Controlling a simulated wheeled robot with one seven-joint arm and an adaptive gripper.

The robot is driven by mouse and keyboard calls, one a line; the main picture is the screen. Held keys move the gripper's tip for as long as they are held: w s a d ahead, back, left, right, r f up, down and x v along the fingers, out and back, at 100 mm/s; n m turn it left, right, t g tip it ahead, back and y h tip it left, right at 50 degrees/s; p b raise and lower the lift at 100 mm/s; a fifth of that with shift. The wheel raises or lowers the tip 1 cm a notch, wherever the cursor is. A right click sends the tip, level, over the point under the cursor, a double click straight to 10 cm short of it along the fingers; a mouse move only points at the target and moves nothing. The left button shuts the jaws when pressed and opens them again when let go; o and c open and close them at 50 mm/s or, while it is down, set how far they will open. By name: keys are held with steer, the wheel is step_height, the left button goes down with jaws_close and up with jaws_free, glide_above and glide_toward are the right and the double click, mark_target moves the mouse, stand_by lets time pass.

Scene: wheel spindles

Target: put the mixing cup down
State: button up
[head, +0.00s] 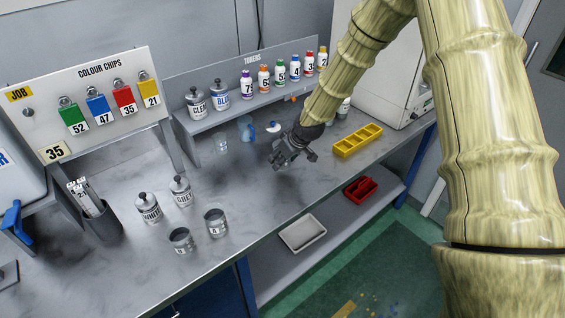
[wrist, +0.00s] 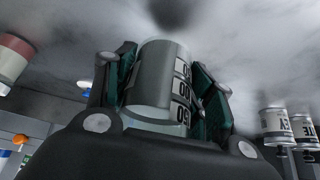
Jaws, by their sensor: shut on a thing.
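The mixing cup (wrist: 150,90) is a pale grey, see-through cup with a printed scale on its side. It sits between the two fingers in the wrist view. My gripper (wrist: 162,85) is shut on it. In the head view my gripper (head: 294,155) is over the bench, left of the yellow tray; its fingers and wrist largely hide the cup there. The grey bench top (head: 225,185) lies close to the cup. I cannot tell whether the cup touches it.
A yellow divided tray (head: 358,140) lies to the right. WHITE (head: 149,208) and GREY (head: 180,192) tins and two cups (head: 181,241) (head: 216,223) stand front left. Toner bottles line the shelf (head: 215,116) behind.

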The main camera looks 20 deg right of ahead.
mark_target(283, 165)
steer(key=shift+f+p, duration=0.3)
steer(key=shift+p, duration=0.05)
steer(key=shift+f+p, duration=0.6)
steer(key=shift+f, duration=0.8)
steer(key=shift+f, duration=0.1)
steer(key=o, duration=1.3)
steer(key=shift+c, duration=0.2)
steer(key=b+v, duration=0.3)
steer(key=v, duration=0.9)
